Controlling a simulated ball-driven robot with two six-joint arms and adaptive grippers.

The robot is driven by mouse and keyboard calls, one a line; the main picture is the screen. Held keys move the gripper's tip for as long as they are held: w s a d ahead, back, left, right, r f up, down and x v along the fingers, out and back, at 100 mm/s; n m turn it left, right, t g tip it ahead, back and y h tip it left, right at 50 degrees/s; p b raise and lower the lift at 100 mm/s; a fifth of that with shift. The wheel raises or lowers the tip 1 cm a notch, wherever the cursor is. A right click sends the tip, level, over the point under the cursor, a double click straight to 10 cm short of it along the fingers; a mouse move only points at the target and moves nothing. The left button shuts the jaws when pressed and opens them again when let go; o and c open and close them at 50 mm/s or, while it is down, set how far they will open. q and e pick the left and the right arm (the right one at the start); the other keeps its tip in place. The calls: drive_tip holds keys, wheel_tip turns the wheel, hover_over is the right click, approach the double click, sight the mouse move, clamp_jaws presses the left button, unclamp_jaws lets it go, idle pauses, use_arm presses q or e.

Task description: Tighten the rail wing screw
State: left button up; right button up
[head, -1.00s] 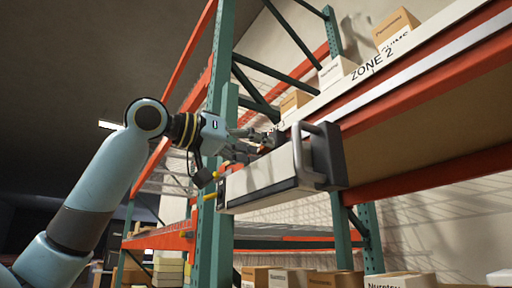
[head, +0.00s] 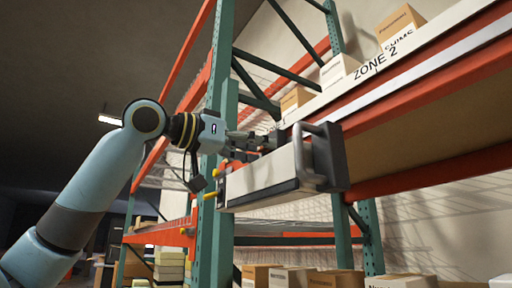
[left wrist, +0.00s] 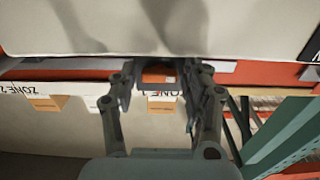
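The console (head: 265,180) is a long light-grey box with dark end caps and a handle on its right end. It is mounted along the front of the orange rack beam. My left gripper (head: 265,142) is at the console's upper rear edge, close to the beam. In the left wrist view, the two fingers (left wrist: 160,90) are spread apart, with the console's pale face (left wrist: 160,30) close ahead. A small dark and orange patch (left wrist: 158,74) shows between the fingertips; I cannot tell whether it is the wing screw. The screw is not clearly visible. My right gripper is out of view.
A green rack upright (head: 218,130) stands right beside my left wrist. The orange beam (head: 430,170) runs off to the right, with boxes (head: 400,25) on the shelf above. More boxes (head: 300,277) stand low down. Yellow pegs (head: 210,195) stick out at the upright.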

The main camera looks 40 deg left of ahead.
use_arm(q)
wheel_tip(320, 180, up, 10)
idle(0.6)
idle(0.5)
